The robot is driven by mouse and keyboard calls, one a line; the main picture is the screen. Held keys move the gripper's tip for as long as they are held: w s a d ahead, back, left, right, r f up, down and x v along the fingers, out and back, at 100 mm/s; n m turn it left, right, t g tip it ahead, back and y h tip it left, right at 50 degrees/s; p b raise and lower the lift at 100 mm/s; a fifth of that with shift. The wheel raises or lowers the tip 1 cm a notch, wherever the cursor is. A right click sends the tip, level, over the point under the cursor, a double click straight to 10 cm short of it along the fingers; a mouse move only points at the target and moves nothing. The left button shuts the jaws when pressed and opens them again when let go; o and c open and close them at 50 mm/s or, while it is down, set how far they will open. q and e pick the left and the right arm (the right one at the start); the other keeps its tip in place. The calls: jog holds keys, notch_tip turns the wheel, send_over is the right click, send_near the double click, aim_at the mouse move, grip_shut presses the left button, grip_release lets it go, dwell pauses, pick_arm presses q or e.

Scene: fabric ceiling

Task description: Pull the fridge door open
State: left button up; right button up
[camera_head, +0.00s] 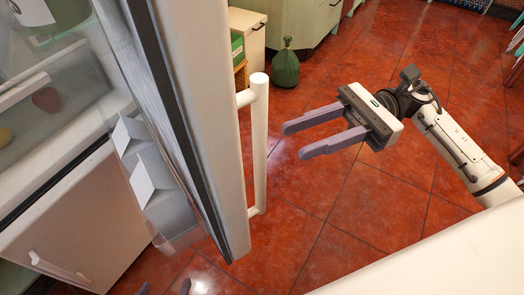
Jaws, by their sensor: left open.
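The fridge door (205,100) stands open, seen nearly edge-on, with its dark seal and clear inner shelves facing left. Its long white vertical handle (259,145) is on the right side of the door. My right gripper (299,140) is open and empty, to the right of the handle and apart from it, fingers pointing left. My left gripper (165,289) shows only its two fingertips at the bottom edge, spread apart below the door's lower end. The rest of it is out of frame. The fridge interior (60,100) shows at the left.
A lower drawer with a white handle (60,267) is below the fridge interior. A green bag (285,66) sits on the red tiled floor (390,200) behind the handle. Green cabinets (290,22) stand at the back. The floor around my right gripper is clear.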

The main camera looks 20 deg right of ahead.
aim_at(262, 152)
jog(key=a, duration=0.2)
jog(key=a+p, duration=0.1)
jog(key=a, duration=0.5)
jog(key=shift+s+a, duration=0.25)
jog(key=shift+s, duration=0.05)
jog(key=shift+d, duration=0.1)
grip_shut()
